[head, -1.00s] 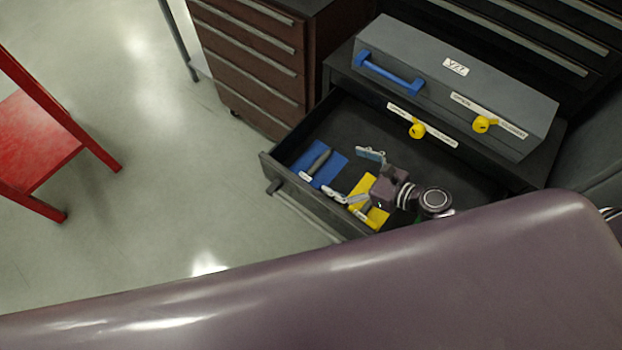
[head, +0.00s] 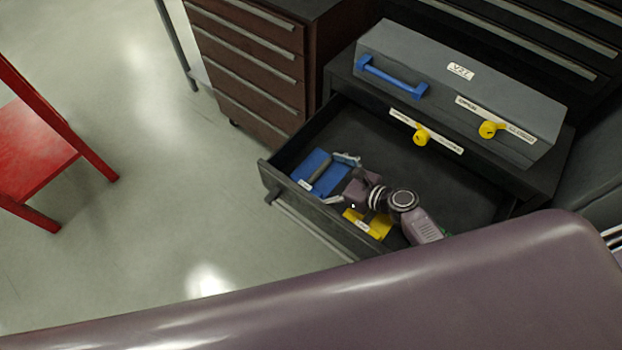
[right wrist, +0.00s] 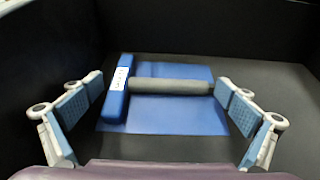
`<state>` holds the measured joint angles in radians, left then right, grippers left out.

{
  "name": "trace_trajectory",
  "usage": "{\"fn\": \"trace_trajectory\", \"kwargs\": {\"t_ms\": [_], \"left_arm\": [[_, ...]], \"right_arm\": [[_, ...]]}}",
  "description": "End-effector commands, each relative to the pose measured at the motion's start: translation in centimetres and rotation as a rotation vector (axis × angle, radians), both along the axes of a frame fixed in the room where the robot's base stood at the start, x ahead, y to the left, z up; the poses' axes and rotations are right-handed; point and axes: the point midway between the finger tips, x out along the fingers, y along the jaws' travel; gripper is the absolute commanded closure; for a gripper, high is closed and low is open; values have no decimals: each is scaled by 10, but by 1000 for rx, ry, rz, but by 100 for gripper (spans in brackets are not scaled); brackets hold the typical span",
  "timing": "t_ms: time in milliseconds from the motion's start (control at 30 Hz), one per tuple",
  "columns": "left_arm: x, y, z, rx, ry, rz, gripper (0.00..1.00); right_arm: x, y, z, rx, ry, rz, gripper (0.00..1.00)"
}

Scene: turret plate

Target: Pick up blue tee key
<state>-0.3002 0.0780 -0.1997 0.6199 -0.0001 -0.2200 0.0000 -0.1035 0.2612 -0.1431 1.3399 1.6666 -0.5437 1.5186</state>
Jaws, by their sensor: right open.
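The blue tee key has a blue bar handle (right wrist: 116,90) with a white label and a grey shaft (right wrist: 168,87). It lies on a blue mat (right wrist: 180,115) in the open drawer, and it also shows in the head view (head: 322,170). My right gripper (head: 338,180) is in the drawer beside the key. In the right wrist view its two blue-padded fingers (right wrist: 163,100) are wide apart, one to each side of the key, with nothing held. My left gripper is not in view.
A yellow mat (head: 380,229) with a labelled piece lies under my right wrist. The drawer's walls (head: 310,208) surround the gripper. Above it stands a grey box (head: 400,55) with a blue handle (head: 392,77) and yellow knobs (head: 422,136). A red frame (head: 40,150) stands at left.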

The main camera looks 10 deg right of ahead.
Motion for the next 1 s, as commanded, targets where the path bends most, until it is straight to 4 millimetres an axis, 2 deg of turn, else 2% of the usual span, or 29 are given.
{"fn": "trace_trajectory", "kwargs": {"t_ms": [233,600,867,1000], "left_arm": [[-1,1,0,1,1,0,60],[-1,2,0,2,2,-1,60],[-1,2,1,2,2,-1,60],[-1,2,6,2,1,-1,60]], "right_arm": [[1,0,-1,-1,0,0,1],[1,0,0,0,-1,-1,40],[1,0,2,0,-2,-1,40],[1,0,11,0,-2,-1,40]]}}
